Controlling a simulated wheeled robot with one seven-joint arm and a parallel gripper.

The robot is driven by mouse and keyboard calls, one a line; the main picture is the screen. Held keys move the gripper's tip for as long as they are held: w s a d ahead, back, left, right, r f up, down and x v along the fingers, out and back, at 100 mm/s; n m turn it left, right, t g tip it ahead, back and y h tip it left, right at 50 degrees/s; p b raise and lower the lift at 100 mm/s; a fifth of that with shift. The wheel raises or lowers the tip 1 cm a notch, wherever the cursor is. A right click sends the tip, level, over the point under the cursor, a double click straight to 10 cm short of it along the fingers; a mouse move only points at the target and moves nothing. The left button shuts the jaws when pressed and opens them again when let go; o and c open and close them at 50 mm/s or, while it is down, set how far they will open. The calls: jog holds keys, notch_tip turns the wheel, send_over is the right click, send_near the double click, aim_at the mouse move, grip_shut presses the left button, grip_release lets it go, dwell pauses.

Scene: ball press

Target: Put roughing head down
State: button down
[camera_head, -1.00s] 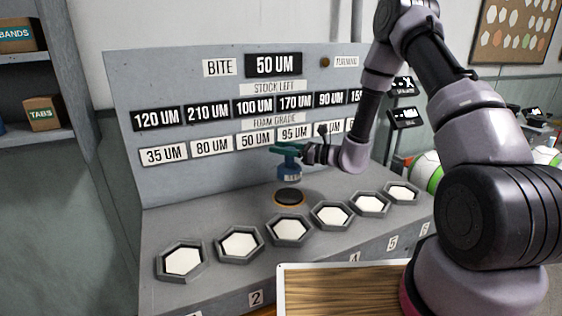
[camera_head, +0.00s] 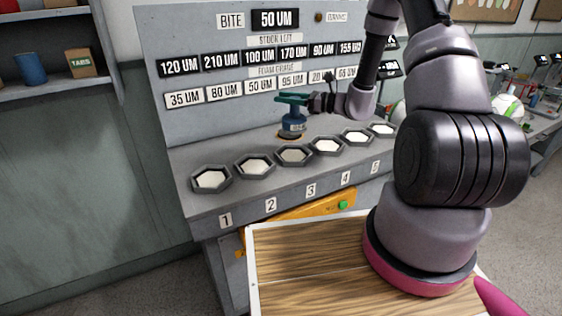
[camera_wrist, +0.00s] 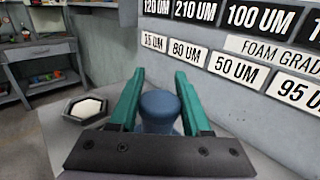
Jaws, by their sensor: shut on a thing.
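The roughing head (camera_head: 294,123) is a blue, bottle-shaped tool with a pale label, held upright in my gripper (camera_head: 293,99). In the wrist view, the teal fingers of my gripper (camera_wrist: 160,92) stand on both sides of the blue head (camera_wrist: 160,112). A round dark rest with an orange rim (camera_head: 289,137) is on the bench right under the head, behind the third hexagonal tray. The head's lower end is at or just above this rest; I cannot tell whether they touch.
Hexagonal trays with pale pads, such as tray 1 (camera_head: 211,179) and tray 2 (camera_head: 254,166), line the bench front. The third tray's pad (camera_head: 293,156) looks greyer. A label panel (camera_head: 210,70) rises behind. A wood-topped surface (camera_head: 300,262) is in front.

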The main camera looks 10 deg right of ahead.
aim_at(285, 115)
jog(key=f, duration=0.5)
jog(key=shift+s+a, duration=0.1)
jog(key=shift+s, duration=0.15)
jog(key=shift+f, duration=2.4)
jog(key=shift+c, duration=1.8)
grip_release()
jog(key=shift+f, duration=0.15)
